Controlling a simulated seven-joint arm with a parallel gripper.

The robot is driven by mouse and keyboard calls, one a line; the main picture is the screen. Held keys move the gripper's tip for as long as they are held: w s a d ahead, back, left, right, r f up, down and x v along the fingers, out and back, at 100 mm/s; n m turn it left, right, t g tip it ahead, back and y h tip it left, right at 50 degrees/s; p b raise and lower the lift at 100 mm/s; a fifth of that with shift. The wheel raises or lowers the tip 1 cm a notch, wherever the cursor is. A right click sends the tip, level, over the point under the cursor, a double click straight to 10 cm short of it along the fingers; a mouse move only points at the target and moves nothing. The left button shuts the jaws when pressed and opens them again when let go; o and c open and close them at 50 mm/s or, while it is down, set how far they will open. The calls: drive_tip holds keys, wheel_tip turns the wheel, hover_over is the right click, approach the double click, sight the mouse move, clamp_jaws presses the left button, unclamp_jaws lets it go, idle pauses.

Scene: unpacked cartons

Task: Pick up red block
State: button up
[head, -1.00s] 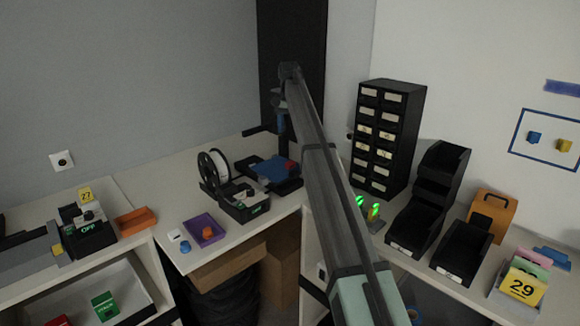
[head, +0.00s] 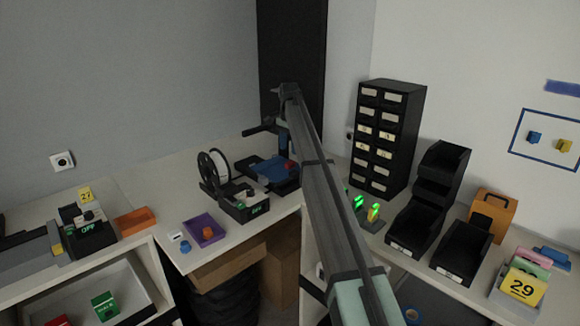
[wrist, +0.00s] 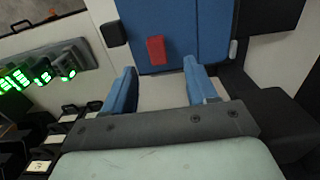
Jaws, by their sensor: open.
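The red block (head: 290,165) lies on the blue plate (head: 262,169) of a black machine on the bench. In the wrist view the red block (wrist: 156,50) lies on the blue plate (wrist: 183,54), beyond the fingertips and between their lines, a little left of the middle of the gap. My gripper (head: 284,142) is above the plate, close over the block in the head view. In the wrist view my gripper (wrist: 161,78) has its two blue fingers wide apart with nothing between them.
A black upright (head: 291,62) stands behind the plate. A white spool (head: 213,166) and a black box with green display (head: 243,203) stand to the left. A black drawer cabinet (head: 386,138) stands to the right. A purple tray (head: 196,222) sits on the bench at front left.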

sight(290, 162)
drive_tip(key=shift+s+d+f, duration=0.1)
drive_tip(key=shift+d+f, duration=0.05)
drive_tip(key=shift+f, duration=3.15)
clamp_jaws()
